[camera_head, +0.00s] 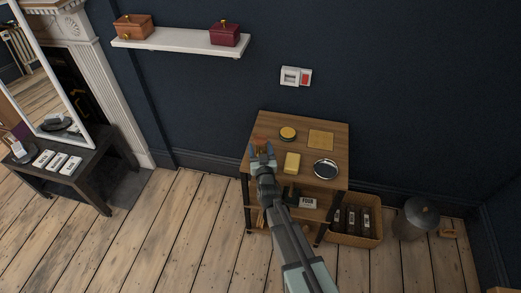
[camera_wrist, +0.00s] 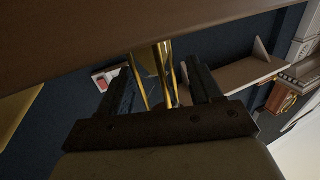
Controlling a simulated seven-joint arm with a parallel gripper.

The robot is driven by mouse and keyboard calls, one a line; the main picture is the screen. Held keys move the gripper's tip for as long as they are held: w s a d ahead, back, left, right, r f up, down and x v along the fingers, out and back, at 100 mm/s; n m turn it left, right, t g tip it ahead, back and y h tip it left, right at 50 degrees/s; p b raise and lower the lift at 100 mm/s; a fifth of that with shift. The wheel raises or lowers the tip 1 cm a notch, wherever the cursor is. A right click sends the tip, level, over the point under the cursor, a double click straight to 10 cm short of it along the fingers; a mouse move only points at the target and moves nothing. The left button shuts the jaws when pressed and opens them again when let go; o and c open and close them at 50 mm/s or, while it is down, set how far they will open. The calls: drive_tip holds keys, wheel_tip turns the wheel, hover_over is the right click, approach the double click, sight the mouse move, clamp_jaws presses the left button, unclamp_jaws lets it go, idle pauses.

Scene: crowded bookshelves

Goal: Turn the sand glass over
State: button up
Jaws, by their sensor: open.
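The sand glass (camera_wrist: 164,72), with gold posts and a glass body, shows in the wrist view between my two fingers. Only part of it shows, and its sand cannot be made out. In the head view my gripper (camera_head: 262,152) is at the left side of the small wooden table (camera_head: 301,126), with an orange-gold bit of the sand glass just beyond the fingertips. In the wrist view my gripper (camera_wrist: 161,82) is open, with one finger on each side of the sand glass. I cannot tell whether either finger touches it.
On the table are a round yellow-topped tin (camera_head: 288,133), a flat yellow square (camera_head: 320,139), a yellow block (camera_head: 292,163) close right of my gripper, and a round dark dish (camera_head: 326,169). A white wall shelf (camera_head: 180,41) holds two boxes. A bottle crate (camera_head: 345,239) stands at right.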

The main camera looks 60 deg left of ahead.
sight(261, 139)
drive_tip(key=c, duration=1)
wheel_tip(261, 139, up, 9)
drive_tip(key=shift+w+d+r, duration=0.1)
drive_tip(key=shift+w+r, duration=0.05)
drive_tip(key=shift+r, duration=0.45)
